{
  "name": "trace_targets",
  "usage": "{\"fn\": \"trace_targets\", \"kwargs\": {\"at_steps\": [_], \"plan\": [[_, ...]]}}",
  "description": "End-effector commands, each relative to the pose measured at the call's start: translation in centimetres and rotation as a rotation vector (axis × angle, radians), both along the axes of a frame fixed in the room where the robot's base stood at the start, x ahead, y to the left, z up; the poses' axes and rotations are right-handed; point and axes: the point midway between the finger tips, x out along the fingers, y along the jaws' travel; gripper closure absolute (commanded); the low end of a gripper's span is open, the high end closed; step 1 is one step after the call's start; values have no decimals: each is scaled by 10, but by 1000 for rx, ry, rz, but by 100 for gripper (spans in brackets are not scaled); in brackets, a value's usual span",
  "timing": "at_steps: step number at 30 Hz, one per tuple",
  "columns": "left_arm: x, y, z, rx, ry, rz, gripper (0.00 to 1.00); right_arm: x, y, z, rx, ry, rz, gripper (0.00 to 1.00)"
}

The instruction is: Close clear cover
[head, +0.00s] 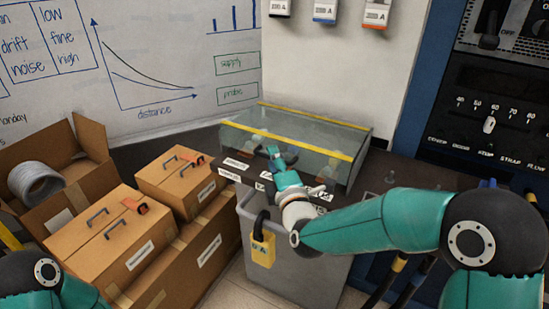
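The clear cover (325,162) is a see-through, box-like piece with yellow strips along its edges. It sits on the dark bench at the centre, and blurred shapes show through it. I cannot tell how far it is open. My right gripper (273,158) is at the near-left side of the cover, close in front of its clear face.
Cardboard boxes (110,240) with handles crowd the left, one open with a grey coil (36,182). A control panel (495,115) stands at the right, and a whiteboard (150,50) behind.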

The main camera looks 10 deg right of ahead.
Motion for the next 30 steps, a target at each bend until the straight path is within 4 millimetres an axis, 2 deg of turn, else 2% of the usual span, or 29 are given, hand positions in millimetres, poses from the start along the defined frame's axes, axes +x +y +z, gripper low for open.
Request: {"fn": "trace_targets", "kwargs": {"at_steps": [3, 11, 14, 18, 30], "plan": [[0, 0, 1, 0, 0, 0, 53, 6, 1, 0, 0, 1, 0, 63], [0, 0, 1, 0, 0, 0, 53, 7, 1, 0, 0, 2, 0, 63], [0, 0, 1, 0, 0, 0, 53, 7, 1, 0, 0, 1, 0, 76], [0, 0, 1, 0, 0, 0, 53, 7, 1, 0, 0, 1, 0, 99], [0, 0, -1, 0, 0, 0, 53, 7, 1, -1, 0, 1, 0, 100]]}}
